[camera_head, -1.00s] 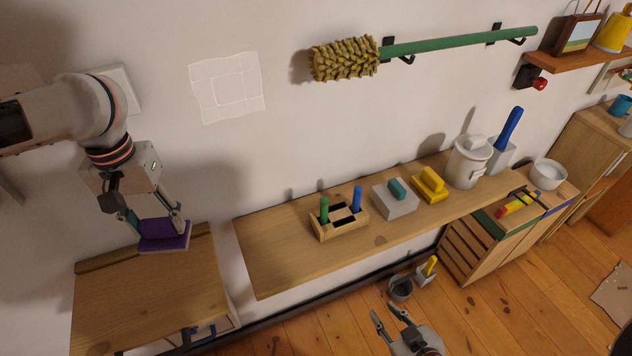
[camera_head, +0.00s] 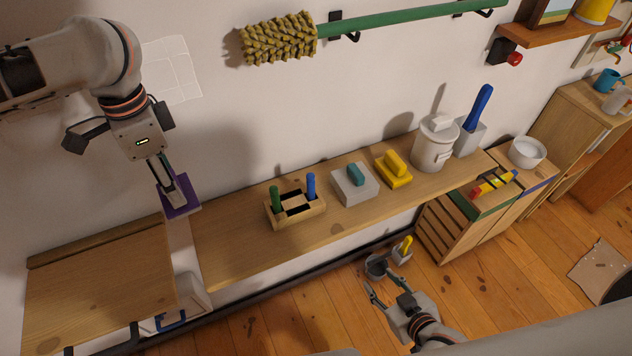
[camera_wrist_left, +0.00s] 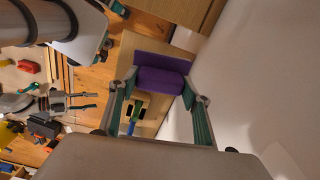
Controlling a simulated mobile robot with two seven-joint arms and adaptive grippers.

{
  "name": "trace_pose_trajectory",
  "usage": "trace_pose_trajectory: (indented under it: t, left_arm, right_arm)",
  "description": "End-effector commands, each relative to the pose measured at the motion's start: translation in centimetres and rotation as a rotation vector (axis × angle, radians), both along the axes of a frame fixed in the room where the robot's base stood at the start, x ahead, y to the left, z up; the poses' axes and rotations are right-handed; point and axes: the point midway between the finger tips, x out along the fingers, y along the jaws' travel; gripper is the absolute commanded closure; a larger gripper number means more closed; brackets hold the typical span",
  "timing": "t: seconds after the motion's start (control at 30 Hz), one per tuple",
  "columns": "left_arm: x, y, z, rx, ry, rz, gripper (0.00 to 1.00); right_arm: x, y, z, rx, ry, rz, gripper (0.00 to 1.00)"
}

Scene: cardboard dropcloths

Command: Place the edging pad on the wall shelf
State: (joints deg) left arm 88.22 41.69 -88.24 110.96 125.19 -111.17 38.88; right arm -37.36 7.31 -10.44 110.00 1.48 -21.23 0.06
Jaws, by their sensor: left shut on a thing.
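The purple edging pad (camera_head: 184,210) is held in my left gripper (camera_head: 174,192), above the left end of the long wooden wall shelf (camera_head: 228,262). In the left wrist view the pad's purple handle (camera_wrist_left: 159,82) sits between the two fingers (camera_wrist_left: 158,104), with its flat plate beyond. Whether the pad touches the shelf cannot be told from the head view. On the shelf stand a wooden holder (camera_head: 296,207), a grey pad with a teal handle (camera_head: 354,186) and a yellow pad (camera_head: 394,170). My right gripper (camera_head: 384,291) is open and empty above the floor.
A lower wooden cabinet top (camera_head: 100,285) lies left of the shelf. A white canister (camera_head: 435,145) and a blue-handled tool (camera_head: 478,112) stand at the shelf's right end. A yellow brush roller (camera_head: 278,38) hangs above. The shelf's left part is clear.

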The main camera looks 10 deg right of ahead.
Motion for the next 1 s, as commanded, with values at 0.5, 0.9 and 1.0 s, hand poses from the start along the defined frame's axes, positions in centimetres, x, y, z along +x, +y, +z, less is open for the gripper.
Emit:
trace_pose_trajectory:
  t: [0.5,0.9,1.0]
  left_arm:
    - [0.8,-4.6,2.4,-0.017,0.007,-1.221,0.74]
    - [1.0,-6.3,3.3,-0.025,0.006,-1.695,0.74]
    - [1.0,-6.3,3.3,-0.025,0.006,-1.707,0.74]
  right_arm:
    - [-0.1,-0.2,0.0,0.000,0.006,-0.011,0.60]
    - [-0.2,-0.5,-0.1,-0.004,0.011,-0.012,0.60]
    - [-0.3,-0.5,-0.1,-0.004,0.011,-0.012,0.60]
